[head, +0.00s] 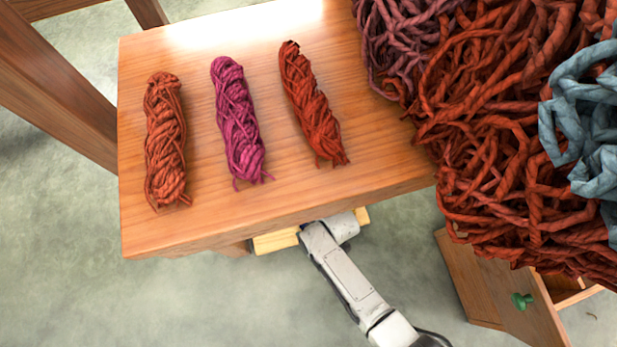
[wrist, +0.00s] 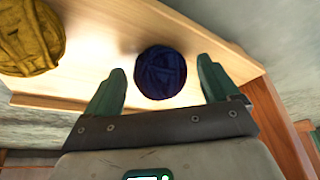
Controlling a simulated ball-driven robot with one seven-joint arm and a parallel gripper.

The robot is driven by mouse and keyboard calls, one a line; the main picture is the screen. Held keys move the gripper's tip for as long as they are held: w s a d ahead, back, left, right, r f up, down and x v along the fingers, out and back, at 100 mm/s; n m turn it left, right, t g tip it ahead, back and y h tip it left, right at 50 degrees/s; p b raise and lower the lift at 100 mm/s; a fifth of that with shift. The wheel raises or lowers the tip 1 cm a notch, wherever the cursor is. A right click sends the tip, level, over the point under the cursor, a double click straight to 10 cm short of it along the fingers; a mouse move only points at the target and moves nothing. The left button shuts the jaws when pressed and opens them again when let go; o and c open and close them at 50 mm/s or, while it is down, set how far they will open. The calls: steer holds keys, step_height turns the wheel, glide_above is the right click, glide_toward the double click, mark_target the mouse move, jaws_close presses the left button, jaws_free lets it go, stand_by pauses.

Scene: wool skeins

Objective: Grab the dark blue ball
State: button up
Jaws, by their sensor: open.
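In the wrist view, the dark blue ball (wrist: 160,73) of wool sits on a light wooden surface (wrist: 95,72). My gripper (wrist: 158,78) is open, with its two green fingers apart. The ball shows between and just beyond the fingers; I cannot tell how much depth separates them. The ball does not show in the head view. There my arm reaches under the tabletop edge, and the gripper itself is hidden below the table.
A mustard yellow ball (wrist: 30,40) lies left of the blue one. On the tabletop (head: 200,215) lie an orange-brown skein (head: 165,140), a magenta skein (head: 238,125) and a rust skein (head: 312,108). A large rust yarn heap (head: 500,130) covers the right. A drawer with a green knob (head: 521,301) stands open.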

steer(key=shift+f, duration=0.15)
steer(key=shift+c, duration=0.3)
steer(key=c, duration=1.1)
